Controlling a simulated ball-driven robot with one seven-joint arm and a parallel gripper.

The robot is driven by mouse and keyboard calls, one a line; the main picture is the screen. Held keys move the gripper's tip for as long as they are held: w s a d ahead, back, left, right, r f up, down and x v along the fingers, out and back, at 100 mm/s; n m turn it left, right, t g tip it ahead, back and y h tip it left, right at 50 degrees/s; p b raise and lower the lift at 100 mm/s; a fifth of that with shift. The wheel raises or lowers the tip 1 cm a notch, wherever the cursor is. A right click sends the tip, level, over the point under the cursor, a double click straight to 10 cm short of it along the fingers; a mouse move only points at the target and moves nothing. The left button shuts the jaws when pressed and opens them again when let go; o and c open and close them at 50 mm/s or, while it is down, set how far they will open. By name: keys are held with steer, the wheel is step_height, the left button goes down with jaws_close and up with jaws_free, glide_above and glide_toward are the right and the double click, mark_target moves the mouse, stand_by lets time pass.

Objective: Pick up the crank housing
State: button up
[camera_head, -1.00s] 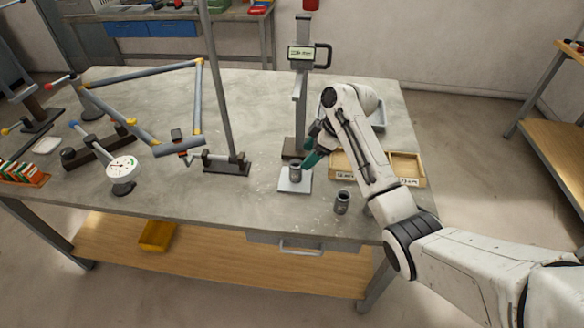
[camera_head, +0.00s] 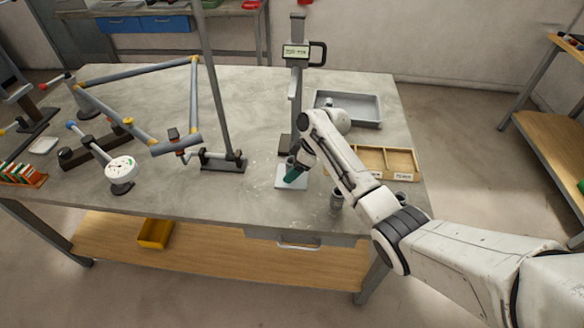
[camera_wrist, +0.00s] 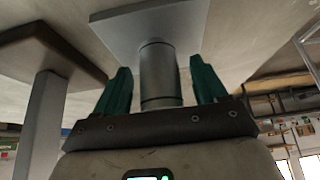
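A grey metal cylinder (camera_wrist: 158,75), which I take to be the crank housing, stands on a pale square plate (camera_head: 283,183). In the head view my gripper (camera_head: 291,174) is down at the plate and hides most of the cylinder. In the wrist view my gripper (camera_wrist: 162,88) has its two green fingers on either side of the cylinder, with a gap showing on both sides. It is open around the cylinder and does not grip it. A second, similar dark grey cylinder (camera_head: 337,199) stands on the table to the right, partly behind my arm.
A tall gauge stand (camera_head: 296,90) rises just behind the plate. A wooden divided tray (camera_head: 402,163) and a grey tray (camera_head: 362,121) lie to the right. A thin post on a dark base (camera_head: 222,162) and a round dial (camera_head: 121,169) stand to the left.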

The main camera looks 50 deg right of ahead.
steer(key=c, duration=1.1)
steer(key=shift+c, duration=0.5)
steer(key=shift+r, duration=0.15)
